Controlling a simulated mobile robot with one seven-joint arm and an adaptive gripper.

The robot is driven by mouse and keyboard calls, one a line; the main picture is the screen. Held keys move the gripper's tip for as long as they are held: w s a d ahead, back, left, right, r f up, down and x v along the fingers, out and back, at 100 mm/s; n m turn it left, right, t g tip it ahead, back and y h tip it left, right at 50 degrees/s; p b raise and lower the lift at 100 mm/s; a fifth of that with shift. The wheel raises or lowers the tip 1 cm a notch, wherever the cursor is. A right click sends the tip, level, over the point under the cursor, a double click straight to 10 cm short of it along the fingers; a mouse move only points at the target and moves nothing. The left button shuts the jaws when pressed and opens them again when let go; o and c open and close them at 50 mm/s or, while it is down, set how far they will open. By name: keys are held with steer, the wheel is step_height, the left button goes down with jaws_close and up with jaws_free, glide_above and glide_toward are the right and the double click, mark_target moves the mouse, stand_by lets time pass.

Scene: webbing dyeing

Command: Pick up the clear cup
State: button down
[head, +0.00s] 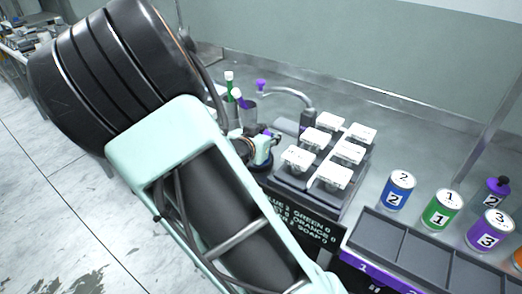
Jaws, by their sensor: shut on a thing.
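My large arm links cover the left and middle of the head view. I cannot make out my gripper or anything in it. A small mint and dark part (262,150) shows just past the arm's edge, left of the rack, and I cannot tell what it is.
Numbered cans stand at the right: blue (398,190), green (441,210) and purple (490,229). A grey compartment tray (400,247) lies in front of them. The back counter is mostly clear.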

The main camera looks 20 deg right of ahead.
steer(key=shift+r, duration=0.5)
steer(key=s+r+p, duration=0.1)
steer(key=r, duration=0.1)
steer(key=s+a+r+p, duration=0.1)
steer(key=r+p, duration=0.1)
steer(key=r, duration=0.1)
steer(key=s+r+p, duration=0.2)
steer(key=r, duration=0.1)
steer(key=shift+a, duration=0.4)
steer(key=s+a+r+b, duration=0.3)
steer(key=s+r, duration=0.1)
steer(key=s, duration=0.5)
steer(key=shift+a+b, duration=0.3)
